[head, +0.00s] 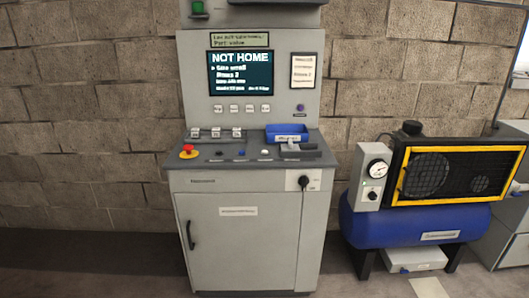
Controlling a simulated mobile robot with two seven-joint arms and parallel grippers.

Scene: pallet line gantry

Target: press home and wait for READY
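A grey control cabinet (240,230) stands against the wall in the head view. Its screen (241,73) reads "NOT HOME" in large letters, with smaller lines below that I can only partly read. A row of small labelled buttons (241,108) sits under the screen. On the desk are a red mushroom button (188,152) on a yellow base, a blue button (241,153) and a white button (265,152). The button labels are too small to read, so I cannot tell which one is home. Neither of my grippers is in view.
A blue tray (288,131) sits at the desk's right, behind a dark grey device (300,151). A rotary switch (303,182) is on the cabinet's front. A blue-tanked compressor (420,222) stands to the right. The floor in front looks clear.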

